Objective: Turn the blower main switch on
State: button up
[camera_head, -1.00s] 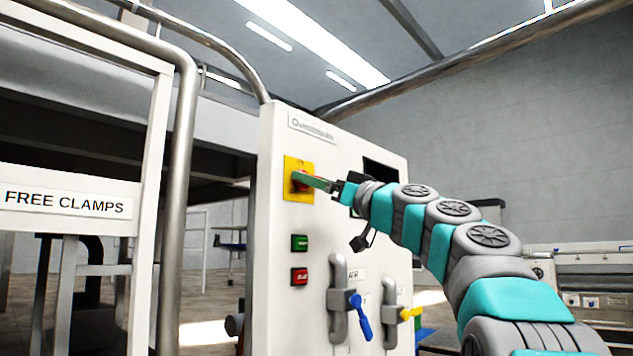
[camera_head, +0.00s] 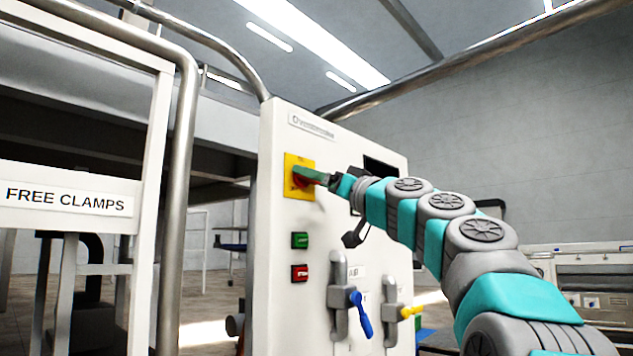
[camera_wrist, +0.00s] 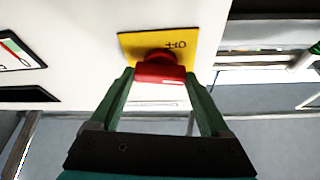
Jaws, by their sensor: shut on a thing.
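In the head view the yellow plate (camera_head: 299,163) sits high on the left of a white control panel (camera_head: 290,220). My gripper (camera_head: 301,175) reaches the knob from the right and covers much of it there. In the wrist view its two green fingers (camera_wrist: 160,82) stand on either side of the knob, shut on it. The knob's exact angle is hard to tell.
Below the switch are a green button (camera_head: 299,241) and a red button (camera_head: 299,273). A blue-handled valve (camera_head: 360,314) and a yellow-handled valve (camera_head: 411,312) are lower right. A metal tube frame (camera_head: 177,200) stands left of the panel.

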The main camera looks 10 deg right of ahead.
jog(key=m+h+p, duration=0.2)
jog(key=m, duration=0.4)
jog(key=m+g+h+p, duration=0.1)
jog(key=m+h+p, duration=0.1)
jog(key=m, duration=0.4)
jog(key=m+h+p, duration=0.2)
jog(key=m+h, duration=0.1)
jog(key=m, duration=0.4)
jog(key=shift+s+a+r+h, duration=0.15)
jog(key=shift+a+r+h, duration=0.1)
jog(key=shift+r+h, duration=0.15)
jog(key=o, duration=1.2)
jog(key=shift+s, duration=0.1)
jog(key=b+v, duration=0.1)
jog(key=v, duration=0.6)
jog(key=shift+s+d+r, duration=0.1)
jog(key=shift+s+d, duration=0.05)
jog(key=shift+s, duration=0.15)
